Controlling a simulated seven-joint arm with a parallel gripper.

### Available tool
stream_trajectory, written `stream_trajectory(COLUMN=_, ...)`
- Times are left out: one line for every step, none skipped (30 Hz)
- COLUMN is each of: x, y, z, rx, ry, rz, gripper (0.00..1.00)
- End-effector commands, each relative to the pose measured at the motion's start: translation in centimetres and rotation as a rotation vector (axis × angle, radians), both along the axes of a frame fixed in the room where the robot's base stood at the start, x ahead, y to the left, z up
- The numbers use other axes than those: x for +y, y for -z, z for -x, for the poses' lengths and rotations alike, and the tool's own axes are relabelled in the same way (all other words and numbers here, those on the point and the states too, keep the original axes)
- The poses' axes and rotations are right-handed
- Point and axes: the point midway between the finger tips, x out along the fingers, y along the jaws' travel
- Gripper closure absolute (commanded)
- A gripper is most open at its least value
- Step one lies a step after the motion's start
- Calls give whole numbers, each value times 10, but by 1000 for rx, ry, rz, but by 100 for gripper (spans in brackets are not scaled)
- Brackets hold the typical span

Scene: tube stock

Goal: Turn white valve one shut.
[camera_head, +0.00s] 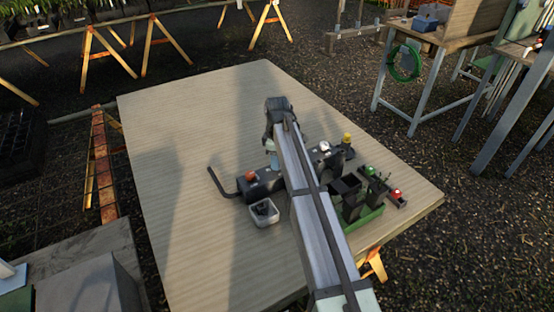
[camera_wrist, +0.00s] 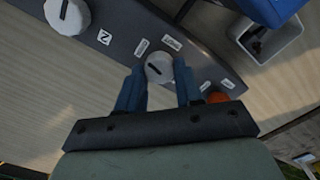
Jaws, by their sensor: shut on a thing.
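A white round knob with a dark pointer line (camera_wrist: 159,68) sits on a dark grey manifold bar (camera_wrist: 125,22) in the wrist view. My gripper (camera_wrist: 160,84) has its two blue fingers on either side of this knob and is shut on it. The pointer line slants down to the right in this view. A second, similar white knob (camera_wrist: 68,14) is at the upper left, beside a label that looks like a turned 2 or an N. Small labels stand near the gripped knob, too small to read surely. In the head view my arm hides the gripped knob.
An orange knob (camera_head: 250,175) is on the bar's left end, beside a bent black hose (camera_head: 217,183). A grey bin (camera_head: 264,212) stands in front. A yellow knob (camera_head: 347,138), a green tray (camera_head: 366,222) and a red knob (camera_head: 396,193) are right of my arm. The table's left half is clear.

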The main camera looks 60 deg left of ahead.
Motion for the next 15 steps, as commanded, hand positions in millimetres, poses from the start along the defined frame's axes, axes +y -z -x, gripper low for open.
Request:
stream_trajectory(x=0, y=0, z=0, rx=0, ry=41, rz=0, gripper=95)
stream_trajectory(x=0, y=0, z=0, rx=0, ry=68, rz=0, gripper=95)
stream_trajectory(x=0, y=0, z=0, rx=0, ry=105, rz=0, gripper=95)
stream_trajectory(x=0, y=0, z=0, rx=0, ry=133, rz=0, gripper=95)
stream_trajectory(x=0, y=0, z=0, rx=0, ry=162, rz=0, gripper=95)
stream_trajectory(x=0, y=0, z=-1, rx=0, ry=201, rz=0, gripper=95)
stream_trajectory(x=0, y=0, z=-1, rx=0, ry=229, rz=0, gripper=95)
stream_trajectory(x=0, y=0, z=-1, rx=0, ry=258, rz=0, gripper=95)
stream_trajectory(x=0, y=0, z=-1, rx=0, ry=296, rz=0, gripper=95)
stream_trajectory(x=0, y=0, z=-1, rx=0, ry=324, rz=0, gripper=95)
stream_trajectory(x=0, y=0, z=-1, rx=0, ry=353, rz=0, gripper=95)
stream_trajectory(x=1, y=0, z=-1, rx=0, ry=391, rz=0, gripper=95)
stream_trajectory(x=1, y=0, z=-1, rx=0, ry=419, rz=0, gripper=95)
stream_trajectory(x=1, y=0, z=-1, rx=0, ry=448, rz=0, gripper=95)
stream_trajectory(x=1, y=0, z=-1, rx=0, ry=486, rz=0, gripper=95)
